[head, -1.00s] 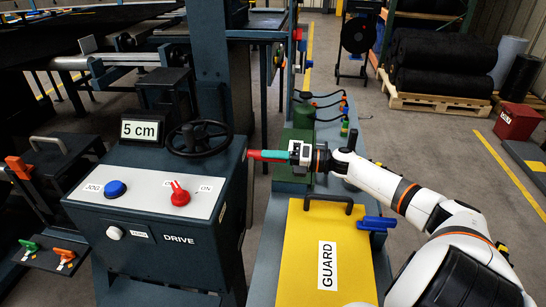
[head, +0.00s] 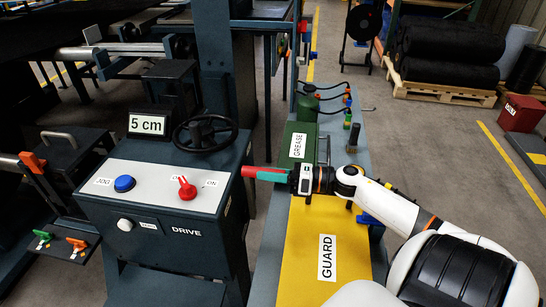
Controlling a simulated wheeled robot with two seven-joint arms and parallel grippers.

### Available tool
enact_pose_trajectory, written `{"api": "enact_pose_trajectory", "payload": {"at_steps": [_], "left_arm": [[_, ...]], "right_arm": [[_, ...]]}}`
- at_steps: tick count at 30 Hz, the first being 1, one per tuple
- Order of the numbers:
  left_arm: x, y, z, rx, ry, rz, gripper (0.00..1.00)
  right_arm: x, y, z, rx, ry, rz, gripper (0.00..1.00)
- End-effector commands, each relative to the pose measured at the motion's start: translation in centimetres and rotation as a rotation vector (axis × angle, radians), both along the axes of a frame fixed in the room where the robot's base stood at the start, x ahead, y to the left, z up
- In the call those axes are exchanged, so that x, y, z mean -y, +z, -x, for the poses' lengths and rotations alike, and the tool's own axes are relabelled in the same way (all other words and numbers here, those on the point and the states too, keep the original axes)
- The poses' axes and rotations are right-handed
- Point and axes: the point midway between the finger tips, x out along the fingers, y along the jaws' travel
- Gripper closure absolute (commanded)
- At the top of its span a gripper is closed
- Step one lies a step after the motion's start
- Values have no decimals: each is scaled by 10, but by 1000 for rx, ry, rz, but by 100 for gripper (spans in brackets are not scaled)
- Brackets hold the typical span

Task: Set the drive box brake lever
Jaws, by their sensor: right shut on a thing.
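The drive box (head: 165,238) stands at left centre, dark blue-grey with a pale control panel on top and the label DRIVE on its front. The brake lever (head: 248,171) shows as a short red piece at the box's right side. My right gripper (head: 266,174), with teal fingers, reaches in from the right and is shut on the lever. The fingers hide part of the lever, and its pivot is not clear. My left gripper is not in view.
The panel has a blue jog button (head: 124,183) and a red rotary switch (head: 187,188). A black handwheel (head: 205,132) and a 5 cm display (head: 147,124) stand behind them. A yellow guard (head: 345,240) lies below my right arm, by a green grease box (head: 297,140).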

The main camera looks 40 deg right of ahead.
Motion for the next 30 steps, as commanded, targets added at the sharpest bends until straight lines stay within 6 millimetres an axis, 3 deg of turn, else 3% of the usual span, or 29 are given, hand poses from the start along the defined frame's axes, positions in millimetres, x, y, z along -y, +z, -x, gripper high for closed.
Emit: {"api": "enact_pose_trajectory", "payload": {"at_steps": [12,30], "left_arm": [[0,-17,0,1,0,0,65],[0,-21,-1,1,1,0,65]], "right_arm": [[-40,-16,32,159,2,198,100],[-49,-21,39,199,3,254,100]]}}
